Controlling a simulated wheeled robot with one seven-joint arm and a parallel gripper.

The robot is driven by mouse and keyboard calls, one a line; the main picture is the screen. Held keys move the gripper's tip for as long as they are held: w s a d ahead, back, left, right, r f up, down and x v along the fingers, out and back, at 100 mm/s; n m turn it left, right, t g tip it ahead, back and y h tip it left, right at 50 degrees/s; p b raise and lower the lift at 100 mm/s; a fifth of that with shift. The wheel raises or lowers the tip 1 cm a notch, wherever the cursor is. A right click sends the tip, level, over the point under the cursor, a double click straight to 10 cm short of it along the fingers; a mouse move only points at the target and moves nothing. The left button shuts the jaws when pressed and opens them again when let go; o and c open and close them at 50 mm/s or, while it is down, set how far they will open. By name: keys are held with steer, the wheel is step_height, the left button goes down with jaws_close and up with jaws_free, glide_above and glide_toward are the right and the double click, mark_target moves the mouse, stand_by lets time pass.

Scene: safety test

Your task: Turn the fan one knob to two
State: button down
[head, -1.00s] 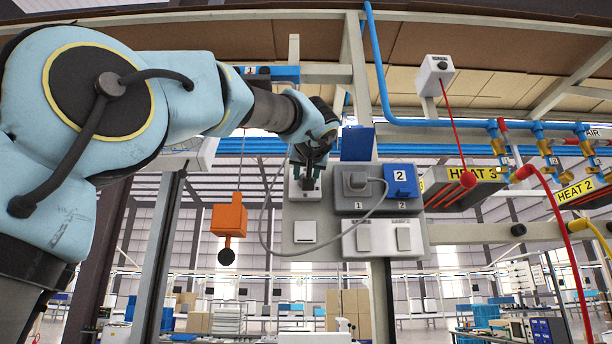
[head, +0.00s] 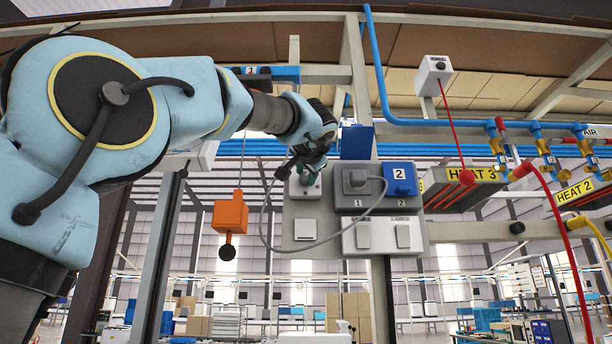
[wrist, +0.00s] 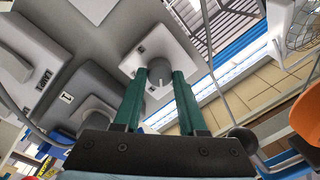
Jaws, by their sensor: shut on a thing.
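In the head view this box (head: 312,190) sits at the upper left of the grey wall panel, partly hidden by my gripper. My gripper (head: 291,174) is at the front of the box. In the wrist view the two green fingers of my gripper (wrist: 160,78) stand on either side of the knob, shut on it. The number the knob points to is too small to read.
Right of the knob is a grey socket box (head: 345,203) with a plug and looping cable, beside a blue cover (head: 400,180) marked 2. White switches (head: 383,237) sit below. An orange pendant (head: 230,217) hangs left of the panel. A red pull cord (head: 455,130) hangs at right.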

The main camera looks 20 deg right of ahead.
steer(key=m, duration=0.4)
steer(key=m+p, duration=0.1)
steer(key=m, duration=0.3)
steer(key=shift+r+m+h, duration=0.1)
steer(key=shift+m+h, duration=0.3)
steer(key=m+p, duration=0.1)
steer(key=m, duration=0.2)
steer(key=shift+m+h+p, duration=0.3)
steer(key=shift+m+p, duration=1.05)
steer(key=shift+m, duration=1.25)
steer(key=shift+c, duration=2.3)
jaws_free()
steer(key=shift+a, duration=0.1)
